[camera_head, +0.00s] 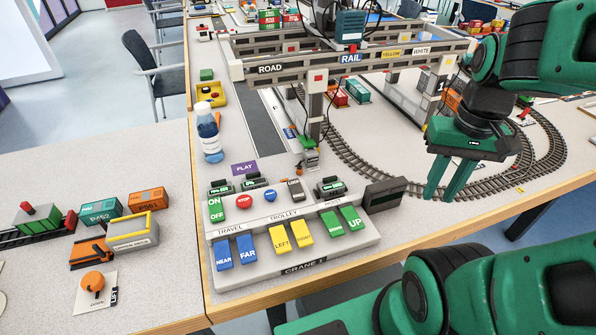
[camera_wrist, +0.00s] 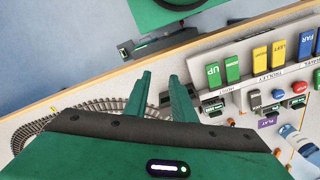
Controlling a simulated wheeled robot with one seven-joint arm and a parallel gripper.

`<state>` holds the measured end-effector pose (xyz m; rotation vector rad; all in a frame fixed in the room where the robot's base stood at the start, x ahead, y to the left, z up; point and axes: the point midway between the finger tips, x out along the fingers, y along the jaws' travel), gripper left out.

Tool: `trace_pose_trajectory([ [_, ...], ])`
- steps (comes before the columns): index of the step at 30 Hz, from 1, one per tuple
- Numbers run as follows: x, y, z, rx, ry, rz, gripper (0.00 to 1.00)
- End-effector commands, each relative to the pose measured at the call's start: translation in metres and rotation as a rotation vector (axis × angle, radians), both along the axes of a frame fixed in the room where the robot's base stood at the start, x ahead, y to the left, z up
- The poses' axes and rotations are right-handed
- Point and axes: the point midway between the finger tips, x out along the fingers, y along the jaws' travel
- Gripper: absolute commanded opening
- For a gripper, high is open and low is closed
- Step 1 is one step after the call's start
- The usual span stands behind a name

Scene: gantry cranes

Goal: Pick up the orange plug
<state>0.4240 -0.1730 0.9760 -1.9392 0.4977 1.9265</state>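An orange round-topped piece (camera_head: 93,281), which may be the orange plug, rests on a white card on the left table in the head view. A smaller orange piece (camera_head: 299,167) stands behind the crane control panel, beside a small grey-green block; I cannot tell which is the plug. A small orange spot (camera_wrist: 277,152) shows near the panel in the wrist view. My gripper (camera_head: 440,196) hangs at the right above the table's front edge, well away from both pieces. Its two green fingers (camera_wrist: 160,76) are apart with nothing between them.
The crane control panel (camera_head: 290,262) with coloured rocker switches fills the table's front. A blue-white bottle (camera_head: 209,135) stands behind it at left. Small containers (camera_head: 146,200) crowd the left table.

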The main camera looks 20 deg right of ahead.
Motion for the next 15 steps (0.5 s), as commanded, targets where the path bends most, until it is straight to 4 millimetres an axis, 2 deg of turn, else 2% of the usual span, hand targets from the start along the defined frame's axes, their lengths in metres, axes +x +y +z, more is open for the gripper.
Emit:
trace_pose_trajectory([
  [5,0.057,0.004,-0.003,-0.019,-0.032,0.239,0.23],
  [8,0.104,0.013,-0.009,-0.022,-0.067,0.447,0.23],
  [11,0.152,0.03,-0.018,-0.015,-0.115,0.66,0.23],
  [15,0.215,0.062,-0.036,0.01,-0.198,0.943,0.23],
])
